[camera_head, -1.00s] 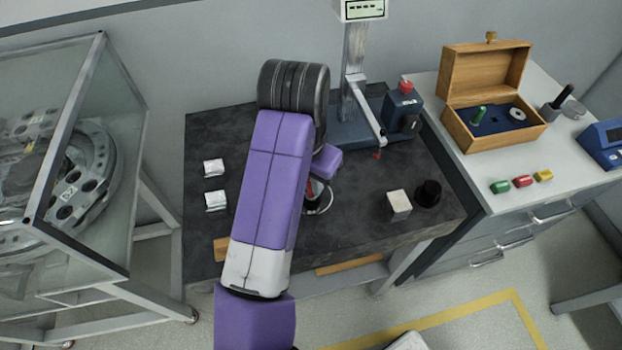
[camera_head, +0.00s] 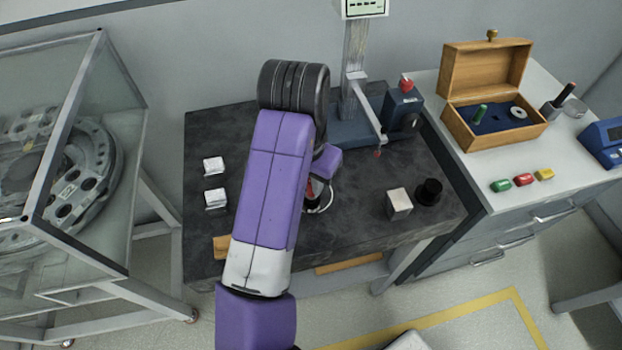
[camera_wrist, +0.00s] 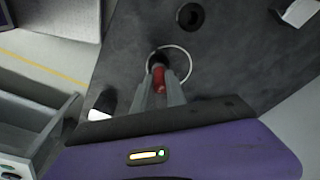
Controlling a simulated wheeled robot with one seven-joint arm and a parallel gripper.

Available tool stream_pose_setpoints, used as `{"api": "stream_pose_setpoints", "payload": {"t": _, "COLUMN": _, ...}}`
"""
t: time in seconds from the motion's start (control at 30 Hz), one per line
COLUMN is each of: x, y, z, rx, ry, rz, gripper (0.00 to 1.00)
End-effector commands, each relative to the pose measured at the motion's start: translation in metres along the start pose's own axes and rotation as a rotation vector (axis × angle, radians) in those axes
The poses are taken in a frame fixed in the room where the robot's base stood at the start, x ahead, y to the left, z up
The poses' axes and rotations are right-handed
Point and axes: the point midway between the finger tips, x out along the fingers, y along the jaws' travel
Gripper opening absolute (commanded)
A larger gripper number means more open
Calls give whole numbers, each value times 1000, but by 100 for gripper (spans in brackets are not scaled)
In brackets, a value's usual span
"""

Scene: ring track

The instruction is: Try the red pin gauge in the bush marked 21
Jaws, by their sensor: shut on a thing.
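The red pin gauge (camera_wrist: 158,78) is between the two fingers of my gripper (camera_wrist: 160,88) in the wrist view. My gripper is shut on it. Its far end meets a dark round spot inside a thin white ring (camera_wrist: 187,54) on the dark bench top; I cannot tell whether it is in a hole or above it. A dark round bush (camera_wrist: 190,16) lies beyond, apart from the pin. No number is readable on either. In the head view my arm hides most of this area; a bit of red and part of the white ring (camera_head: 325,208) show beside it.
The dark bench (camera_head: 350,240) holds a white block (camera_head: 398,203), a black cylinder (camera_head: 428,192), two white packets (camera_head: 214,166) and a stand with a lever (camera_head: 366,112). Right are a wooden box (camera_head: 492,120) and coloured pieces (camera_head: 522,180). A glass case (camera_head: 60,240) stands left.

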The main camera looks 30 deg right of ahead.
Motion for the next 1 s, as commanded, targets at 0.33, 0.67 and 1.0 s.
{"api": "stream_pose_setpoints", "payload": {"t": 0.33, "x": 0, "y": 0, "z": 0, "rx": 0, "ry": 0, "rz": 0, "gripper": 0}}
{"api": "stream_pose_setpoints", "payload": {"t": 0.67, "x": 0, "y": 0, "z": 0, "rx": 0, "ry": 0, "rz": 0, "gripper": 0}}
{"api": "stream_pose_setpoints", "payload": {"t": 1.0, "x": -8, "y": 0, "z": -1, "rx": 0, "ry": 1, "rz": 0, "gripper": 0}}
